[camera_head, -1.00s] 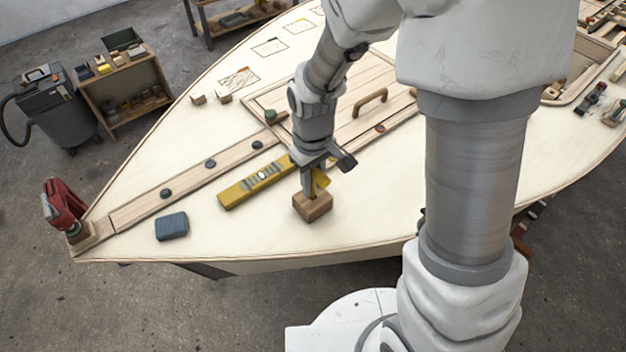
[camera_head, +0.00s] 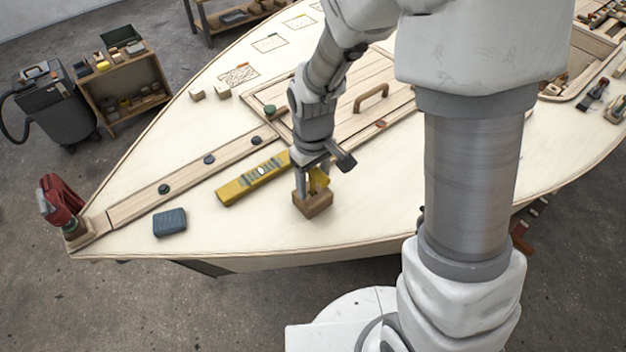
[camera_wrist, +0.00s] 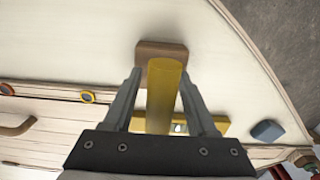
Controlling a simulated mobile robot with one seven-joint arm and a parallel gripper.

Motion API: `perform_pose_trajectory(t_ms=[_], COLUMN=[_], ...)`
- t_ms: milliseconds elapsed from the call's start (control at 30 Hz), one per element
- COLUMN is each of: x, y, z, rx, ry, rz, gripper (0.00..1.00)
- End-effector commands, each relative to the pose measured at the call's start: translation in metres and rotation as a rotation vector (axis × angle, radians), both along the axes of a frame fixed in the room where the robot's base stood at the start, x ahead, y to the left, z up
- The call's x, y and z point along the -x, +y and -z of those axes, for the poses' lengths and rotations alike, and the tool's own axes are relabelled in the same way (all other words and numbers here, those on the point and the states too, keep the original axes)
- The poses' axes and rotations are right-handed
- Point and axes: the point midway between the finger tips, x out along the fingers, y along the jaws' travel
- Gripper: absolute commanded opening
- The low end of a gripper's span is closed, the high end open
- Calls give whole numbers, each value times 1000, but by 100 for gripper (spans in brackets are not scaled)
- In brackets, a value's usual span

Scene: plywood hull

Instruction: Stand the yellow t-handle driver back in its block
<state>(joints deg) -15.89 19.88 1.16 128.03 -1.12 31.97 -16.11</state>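The yellow t-handle driver (camera_wrist: 164,95) is upright at the wooden block, its yellow handle between my fingers in the wrist view. It also shows in the head view (camera_head: 319,181), partly hidden by a finger. The small brown block (camera_head: 313,205) sits on the pale deck near its front edge, and its top shows behind the handle in the wrist view (camera_wrist: 152,48). My gripper (camera_wrist: 160,85) is open around the handle, with a narrow gap visible on the left side. The driver's shaft and the hole are hidden.
A yellow spirit level (camera_head: 252,181) lies just left of the block. A blue-grey box (camera_head: 170,222) and a red tool (camera_head: 61,201) are farther left. A hatch with a wooden handle (camera_head: 371,97) lies behind my gripper. Bare deck lies around the block.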

Motion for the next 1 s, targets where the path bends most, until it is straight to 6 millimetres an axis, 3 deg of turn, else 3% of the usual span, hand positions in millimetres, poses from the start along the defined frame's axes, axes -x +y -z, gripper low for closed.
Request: perform_pose_trajectory(t_ms=[300,467,1000], x=[0,-1,0], y=[0,0,0], z=[-1,-16,-140], rx=[0,-1,-1], ry=[0,-3,-4], rz=[0,0,0], gripper=[64,64,64])
